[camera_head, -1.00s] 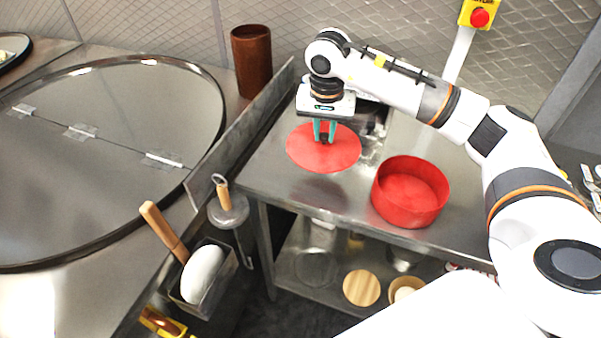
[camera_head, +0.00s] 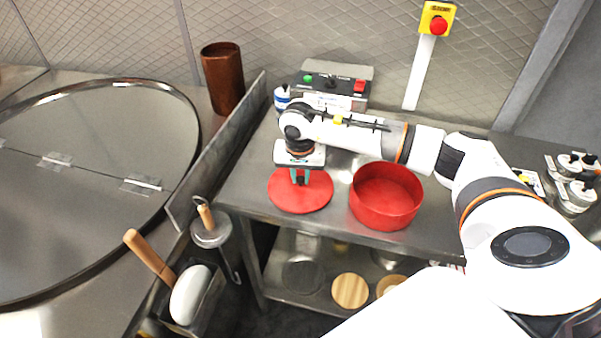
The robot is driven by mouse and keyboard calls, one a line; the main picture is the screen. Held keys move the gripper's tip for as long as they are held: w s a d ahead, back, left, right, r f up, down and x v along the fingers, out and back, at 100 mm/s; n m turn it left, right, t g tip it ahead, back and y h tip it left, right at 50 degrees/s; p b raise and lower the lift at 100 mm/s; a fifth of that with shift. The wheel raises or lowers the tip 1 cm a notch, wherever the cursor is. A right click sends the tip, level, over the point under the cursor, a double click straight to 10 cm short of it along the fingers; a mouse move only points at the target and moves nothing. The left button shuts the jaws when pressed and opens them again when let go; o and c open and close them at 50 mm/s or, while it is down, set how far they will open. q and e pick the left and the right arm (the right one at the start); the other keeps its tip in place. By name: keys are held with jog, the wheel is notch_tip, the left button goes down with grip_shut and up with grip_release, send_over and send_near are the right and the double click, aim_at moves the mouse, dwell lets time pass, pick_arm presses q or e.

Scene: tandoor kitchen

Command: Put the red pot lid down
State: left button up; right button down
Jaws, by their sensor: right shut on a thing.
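The red pot lid (camera_head: 283,197) is a flat red disc at the left part of the steel table, lying level on or just above its top; I cannot tell which. My right gripper (camera_head: 299,181) points down over the lid's middle and is shut on it; its fingertips hide the part they hold. The open red pot (camera_head: 386,196) stands on the table just right of the lid, with nothing visible inside. My left gripper is not in view.
The steel table (camera_head: 246,181) has a raised metal panel (camera_head: 215,150) along its left side. A control box (camera_head: 335,85) stands at the back. A large round steel cover (camera_head: 90,180) lies left. Wooden round pieces (camera_head: 350,291) sit on the lower shelf.

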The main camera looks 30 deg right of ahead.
aim_at(300, 190)
jog(key=shift+f, duration=0.15)
jog(key=c, duration=1.3)
grip_release()
jog(key=shift+r, duration=0.35)
jog(key=r+b, duration=0.1)
jog(key=r, duration=0.3)
jog(key=r+b, duration=0.1)
jog(key=r, duration=0.2)
jog(key=s+a+r+b, duration=0.1)
jog(key=r, duration=0.3)
jog(key=shift+r, duration=0.3)
